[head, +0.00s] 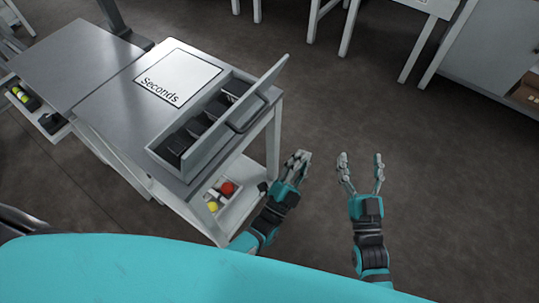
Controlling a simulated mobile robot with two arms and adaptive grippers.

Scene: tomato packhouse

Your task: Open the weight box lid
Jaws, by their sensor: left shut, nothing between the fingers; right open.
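The weight box (158,148) is a long grey box on the right end of the metal table. Its interior is exposed, with several dark weights (199,126) in a row of compartments. A long grey panel, apparently the lid (268,76), stands raised along the box's right side, with a dark bar handle (247,117) on its outer face. My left gripper (301,156) is shut and empty, right of and below the box, apart from the lid. My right gripper (361,158) is open and empty over the floor, farther right.
The metal table (108,92) carries a white sheet (178,77) marked "Seconds" beside the box. A lower shelf holds a tray with a red tomato (227,188) and a yellow one (212,207), close to my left gripper. Open floor (400,130) lies to the right.

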